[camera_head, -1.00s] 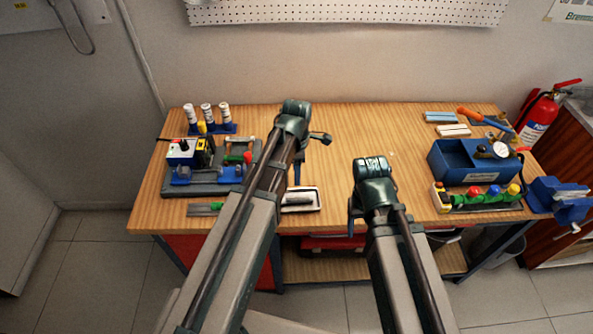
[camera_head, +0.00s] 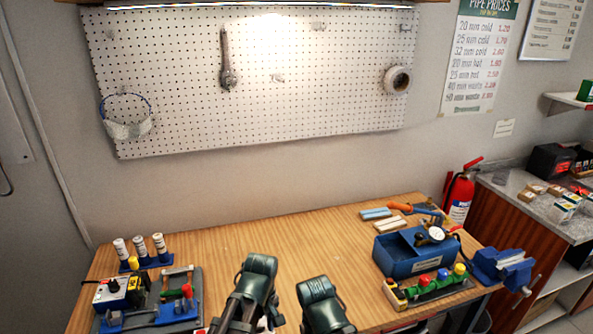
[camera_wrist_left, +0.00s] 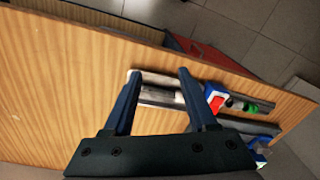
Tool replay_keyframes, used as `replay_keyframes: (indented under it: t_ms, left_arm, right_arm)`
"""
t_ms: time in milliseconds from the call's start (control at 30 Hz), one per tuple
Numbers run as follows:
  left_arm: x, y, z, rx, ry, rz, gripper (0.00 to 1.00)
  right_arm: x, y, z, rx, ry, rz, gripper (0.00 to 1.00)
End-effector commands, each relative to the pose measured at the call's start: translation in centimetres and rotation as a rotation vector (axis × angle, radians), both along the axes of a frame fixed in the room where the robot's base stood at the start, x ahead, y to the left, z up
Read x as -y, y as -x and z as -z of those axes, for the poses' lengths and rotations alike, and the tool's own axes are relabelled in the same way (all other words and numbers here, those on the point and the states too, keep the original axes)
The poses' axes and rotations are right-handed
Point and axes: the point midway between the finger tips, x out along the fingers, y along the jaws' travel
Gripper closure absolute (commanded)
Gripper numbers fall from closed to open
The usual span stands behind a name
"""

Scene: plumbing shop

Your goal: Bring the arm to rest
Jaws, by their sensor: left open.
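My left gripper (camera_wrist_left: 160,75) is open in the left wrist view. Its two blue fingers are apart, with nothing held between them. Beyond the fingers, a small white-rimmed tray (camera_wrist_left: 158,78) with a grey piece in it lies on the wooden bench. In the head view, the dark green end of my left arm (camera_head: 255,282) shows at the bottom centre, and the end of my right arm (camera_head: 323,302) is just right of it. Both are over the front part of the bench (camera_head: 300,235). The right fingers are hidden.
A blue toolbox (camera_head: 410,262) and a row of coloured valves (camera_head: 440,284) stand on the right, near a blue vise (camera_head: 505,268). White-capped bottles (camera_head: 140,248) and a work fixture (camera_head: 150,310) stand on the left. The bench's back middle is clear, below a pegboard (camera_head: 320,60).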

Motion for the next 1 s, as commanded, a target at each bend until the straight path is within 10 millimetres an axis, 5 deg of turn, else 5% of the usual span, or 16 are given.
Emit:
replay_keyframes:
  t_ms: [200, 400, 1000]
  left_arm:
    - [2.1, 4.4, 2.0, -0.046, -0.015, 0.595, 0.42]
    - [3.0, 6.4, 2.6, -0.078, -0.022, 0.921, 0.42]
    - [3.2, 6.8, 2.7, -0.088, -0.023, 1.016, 0.42]
  right_arm:
    - [0.0, 0.0, 2.0, 0.000, 0.000, -0.001, 0.34]
    - [0.0, 0.0, 2.7, 0.000, 0.000, -0.002, 0.34]
    - [0.0, 0.0, 2.8, 0.000, 0.000, -0.002, 0.34]
